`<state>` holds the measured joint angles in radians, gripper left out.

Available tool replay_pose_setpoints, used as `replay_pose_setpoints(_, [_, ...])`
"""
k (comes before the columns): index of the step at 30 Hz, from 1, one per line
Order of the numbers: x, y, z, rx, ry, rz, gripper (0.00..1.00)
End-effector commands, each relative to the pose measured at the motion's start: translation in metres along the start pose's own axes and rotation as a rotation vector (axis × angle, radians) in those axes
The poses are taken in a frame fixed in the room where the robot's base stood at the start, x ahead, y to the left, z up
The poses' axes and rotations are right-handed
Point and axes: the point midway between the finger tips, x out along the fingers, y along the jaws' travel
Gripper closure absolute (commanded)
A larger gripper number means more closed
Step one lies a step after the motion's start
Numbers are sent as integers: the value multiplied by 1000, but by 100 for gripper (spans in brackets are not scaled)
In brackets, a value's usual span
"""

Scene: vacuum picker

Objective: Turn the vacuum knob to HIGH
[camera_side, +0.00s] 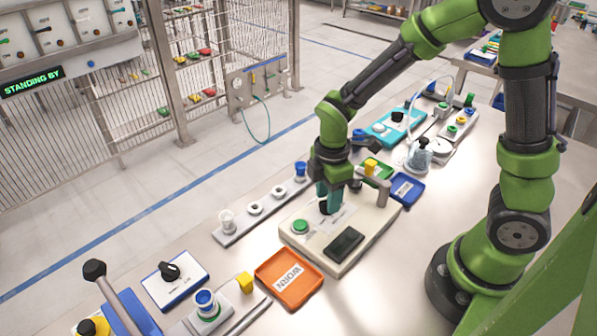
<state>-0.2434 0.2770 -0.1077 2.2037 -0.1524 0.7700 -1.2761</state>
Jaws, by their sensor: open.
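My gripper (329,197) points down over the cream control box (300,255) in the middle of the bench. Its teal fingers are open and sit at a small dark knob (324,208) on the box top. The fingers and wrist partly hide this knob, and I cannot tell whether they touch it or which way it points. A pale label lies beside it, too small to read. Another black knob (170,271) stands on a blue-edged white plate at the lower left, and one more (397,117) on the teal panel at the back.
The cream box also carries a green button (300,227) and a black pad (344,244). An orange tray (289,279) lies in front, and a blue tray (406,189) to the right. A rail of small fittings (262,209) runs along the left. The bench is clear right of the box.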

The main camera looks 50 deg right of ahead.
Motion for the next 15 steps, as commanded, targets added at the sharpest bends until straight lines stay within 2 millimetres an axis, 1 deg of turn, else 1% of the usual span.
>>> replay_pose_setpoints(3, [6,0,0,1,0,-1,57])
replay_pose_setpoints(11, [6,0,0,1,0,0,57])
replay_pose_setpoints(15, [6,0,0,0,0,0,79])
